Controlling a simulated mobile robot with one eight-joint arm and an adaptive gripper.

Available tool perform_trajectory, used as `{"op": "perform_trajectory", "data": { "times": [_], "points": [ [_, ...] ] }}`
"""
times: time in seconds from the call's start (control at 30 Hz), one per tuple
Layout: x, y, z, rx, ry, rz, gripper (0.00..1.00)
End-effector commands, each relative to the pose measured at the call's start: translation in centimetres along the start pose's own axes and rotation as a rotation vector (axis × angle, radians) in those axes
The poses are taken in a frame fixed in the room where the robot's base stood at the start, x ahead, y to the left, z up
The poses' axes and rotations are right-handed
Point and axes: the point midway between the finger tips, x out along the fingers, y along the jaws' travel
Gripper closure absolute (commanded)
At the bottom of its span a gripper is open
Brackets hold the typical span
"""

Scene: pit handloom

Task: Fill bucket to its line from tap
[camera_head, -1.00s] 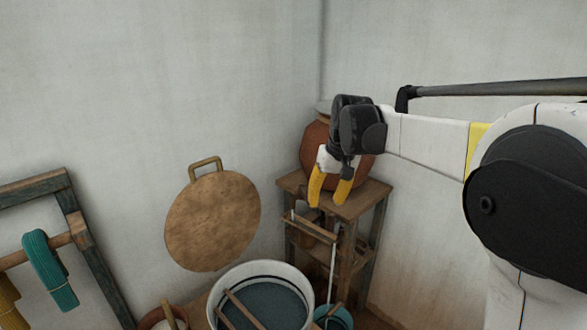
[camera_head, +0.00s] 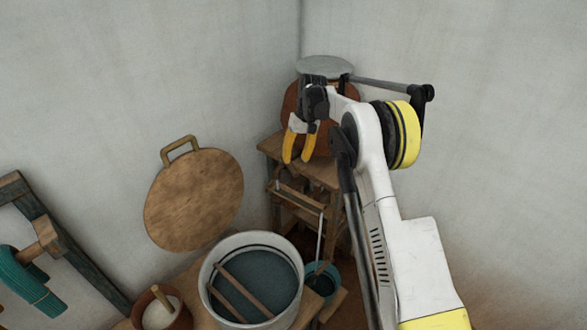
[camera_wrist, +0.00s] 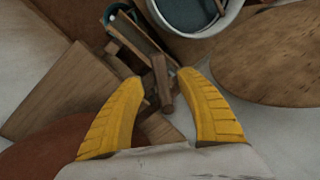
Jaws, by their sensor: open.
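A small teal bucket (camera_head: 324,280) stands low beside the wooden stand, and its rim shows at the top left of the wrist view (camera_wrist: 118,14). Its fill line and water level cannot be made out. A reddish clay pot (camera_head: 291,99) with a grey lid sits on the stand. A short dark wooden piece (camera_wrist: 162,84), perhaps the tap, shows between and beyond my fingertips in the wrist view. My gripper (camera_head: 298,160) is open, its yellow fingers pointing down in front of the pot. Nothing is seen held, and contact with the wooden piece cannot be told.
The wooden stand (camera_head: 270,147) has a framed wooden piece at its front. A wide pale tub (camera_head: 207,290) of dark liquid, with sticks across it, stands left of the bucket. A round wooden board (camera_head: 193,200) is by the wall. A rack with teal yarn (camera_head: 30,280) is far left.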

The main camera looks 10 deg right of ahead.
Motion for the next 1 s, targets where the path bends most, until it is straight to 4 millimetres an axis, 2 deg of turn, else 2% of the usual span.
{"op": "perform_trajectory", "data": {
  "times": [0.1, 0.23, 0.4, 0.63, 0.67, 0.7, 0.8, 1.0],
  "points": [
    [2.3, 0.0, 0.0, 0.0, 0.0, 0.0, 0.57],
    [4.0, 0.0, 0.0, 0.001, 0.001, 0.0, 0.57],
    [4.8, 0.0, 0.0, 0.001, 0.001, 0.0, 0.57],
    [4.8, 0.0, 0.0, 0.001, 0.001, 0.0, 0.57],
    [4.8, 0.0, 0.0, 0.001, 0.001, 0.0, 0.61],
    [4.8, 0.0, 0.0, 0.001, 0.001, 0.0, 0.73],
    [4.8, 0.0, 0.0, 0.001, 0.001, 0.0, 1.0],
    [4.8, 0.0, 0.0, 0.001, 0.001, 0.0, 1.0]
  ]
}}
